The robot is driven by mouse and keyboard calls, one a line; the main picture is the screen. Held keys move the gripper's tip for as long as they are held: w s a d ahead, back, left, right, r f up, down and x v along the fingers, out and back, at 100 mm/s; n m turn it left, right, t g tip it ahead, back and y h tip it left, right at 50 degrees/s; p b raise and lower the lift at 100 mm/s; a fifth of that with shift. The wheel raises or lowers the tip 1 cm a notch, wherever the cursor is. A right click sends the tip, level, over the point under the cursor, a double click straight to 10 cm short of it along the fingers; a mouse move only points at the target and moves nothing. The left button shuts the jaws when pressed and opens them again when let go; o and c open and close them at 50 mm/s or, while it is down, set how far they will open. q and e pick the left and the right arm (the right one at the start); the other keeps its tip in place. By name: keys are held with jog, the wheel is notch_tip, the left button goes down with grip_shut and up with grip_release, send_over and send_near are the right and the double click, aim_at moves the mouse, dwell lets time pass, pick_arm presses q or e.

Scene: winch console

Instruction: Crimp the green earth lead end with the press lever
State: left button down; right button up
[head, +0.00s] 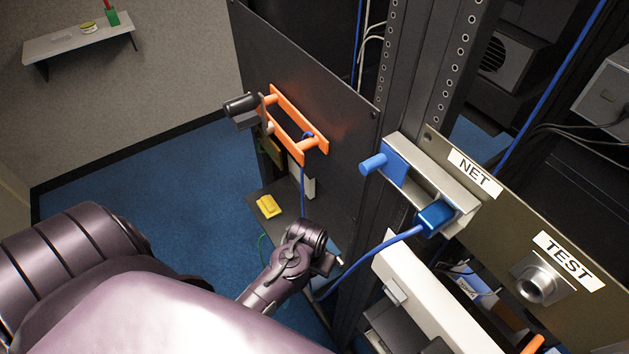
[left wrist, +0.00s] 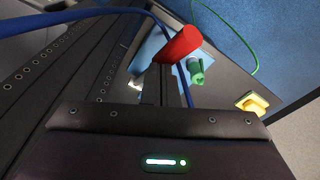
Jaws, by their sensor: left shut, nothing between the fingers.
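My left gripper (head: 325,263) is low beside the rack, below the blue plug. In the left wrist view its dark fingers (left wrist: 162,82) are shut with nothing held. A red cylindrical handle (left wrist: 178,44), probably the press lever's grip, stands at the fingertips; I cannot tell whether they touch. A green lead end (left wrist: 195,72) sits just right of and behind the red handle, on a pale surface. A green lead (left wrist: 253,45) curves over the blue floor at the upper right. The press's lower parts are hidden behind the fingers. My right gripper is not in view.
A yellow block (head: 268,206) lies on the dark shelf left of the gripper. An orange frame (head: 297,125) is on the panel above. A blue plug (head: 436,216) with its blue cable (head: 372,253) passes close to the gripper. Blue floor (head: 150,165) is clear at left.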

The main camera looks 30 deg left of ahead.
pick_arm(q)
jog(key=shift+s+r+p, duration=0.45)
jog(key=shift+s+p, duration=0.2)
jog(key=shift+s+d, duration=0.15)
jog(key=shift+s, duration=0.8)
notch_tip(320, 180, up, 8)
jog(key=b, duration=0.2)
jog(key=shift+s, duration=0.35)
jog(key=shift+d, duration=0.1)
